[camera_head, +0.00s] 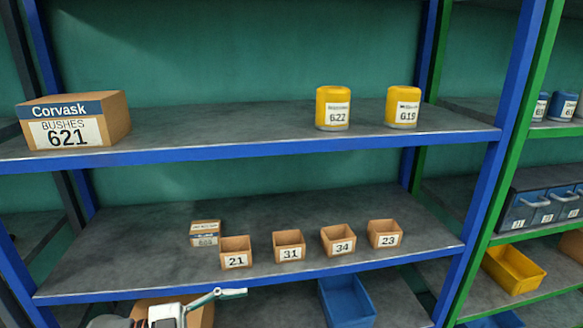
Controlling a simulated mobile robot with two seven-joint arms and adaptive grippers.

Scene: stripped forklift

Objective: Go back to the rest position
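My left gripper (232,293) shows at the bottom left of the head view, in front of the lower shelf's front edge. Its finger part points right, seen from the side, so I cannot tell whether it is open or shut. I see nothing held at its tip. My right gripper is not in view.
A blue-framed rack has an upper shelf (250,151) with a Corvask box (75,120) and yellow containers (333,108) (404,106). Its lower shelf (120,255) holds several small numbered bins (289,246) and a small box (205,233). A blue bin (347,302) sits below.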

